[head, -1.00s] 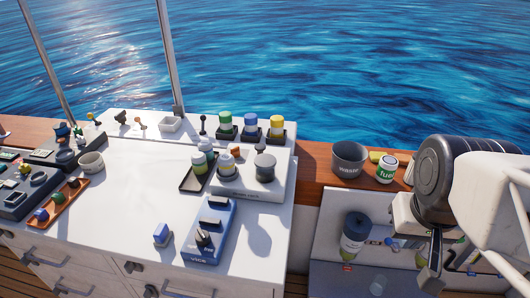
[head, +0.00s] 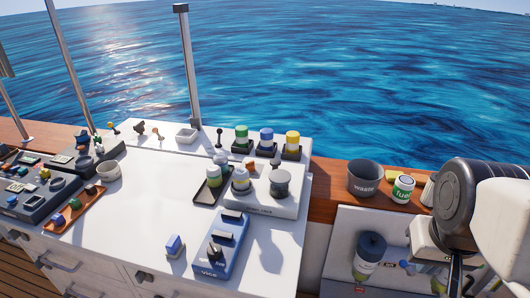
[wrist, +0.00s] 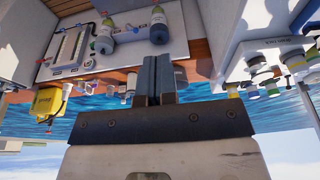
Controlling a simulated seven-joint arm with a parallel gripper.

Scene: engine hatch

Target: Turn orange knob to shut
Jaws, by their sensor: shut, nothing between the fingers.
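A small orange knob (head: 156,131) stands on a short stem at the back left of the white counter (head: 140,195) in the head view. It is too small for its turn position to be read. My gripper (wrist: 158,78) is shut and empty in the wrist view. In the head view my arm is at the far right, over the lower bench, far from the orange knob. Its fingers are partly cut off at the bottom edge there.
A blue vice (head: 222,245), a white block (head: 265,200) with jars, and several coloured-lid jars stand on the counter. A grey waste pot (head: 364,178) and a fuel jar (head: 403,188) stand on the wooden ledge. The counter's middle left is clear.

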